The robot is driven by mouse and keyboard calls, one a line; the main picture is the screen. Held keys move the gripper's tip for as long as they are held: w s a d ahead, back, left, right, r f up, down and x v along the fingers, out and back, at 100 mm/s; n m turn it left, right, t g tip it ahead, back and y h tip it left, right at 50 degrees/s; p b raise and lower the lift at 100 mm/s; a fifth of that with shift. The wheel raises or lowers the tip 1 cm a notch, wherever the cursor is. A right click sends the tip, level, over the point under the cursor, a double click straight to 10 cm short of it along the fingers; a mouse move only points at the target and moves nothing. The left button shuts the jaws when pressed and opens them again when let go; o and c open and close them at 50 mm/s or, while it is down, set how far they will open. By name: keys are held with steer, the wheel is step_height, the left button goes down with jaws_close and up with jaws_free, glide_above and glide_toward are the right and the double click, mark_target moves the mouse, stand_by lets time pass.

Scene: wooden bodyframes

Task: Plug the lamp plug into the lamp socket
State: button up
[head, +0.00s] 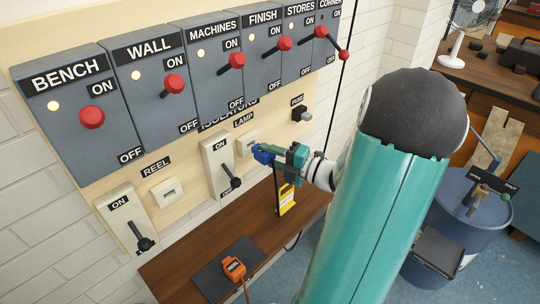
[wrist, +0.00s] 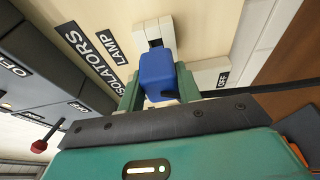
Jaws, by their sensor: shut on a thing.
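The blue lamp plug (head: 263,154) is held in my gripper (head: 275,155), just in front of the wooden board. The white lamp socket (head: 249,142) sits on the board under the LAMP label, right behind the plug. In the wrist view, the plug (wrist: 158,72) is between the fingers of my gripper (wrist: 160,88) and lines up with the white socket (wrist: 153,32). The plug covers part of the socket. I cannot tell whether they touch or how far the plug is in.
A white isolator (head: 219,165) with a black lever stands just left of the plug. Grey switch boxes (head: 209,65) with red knobs line the board above. A black plug (head: 301,114) is at the right. An orange REEL plug (head: 234,268) lies on the bench (head: 180,265) below.

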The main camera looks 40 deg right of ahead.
steer(key=shift+w, duration=1.5)
steer(key=o, duration=1.2)
steer(key=shift+c, duration=0.2)
steer(key=v, duration=1.3)
steer(key=shift+s, duration=0.4)
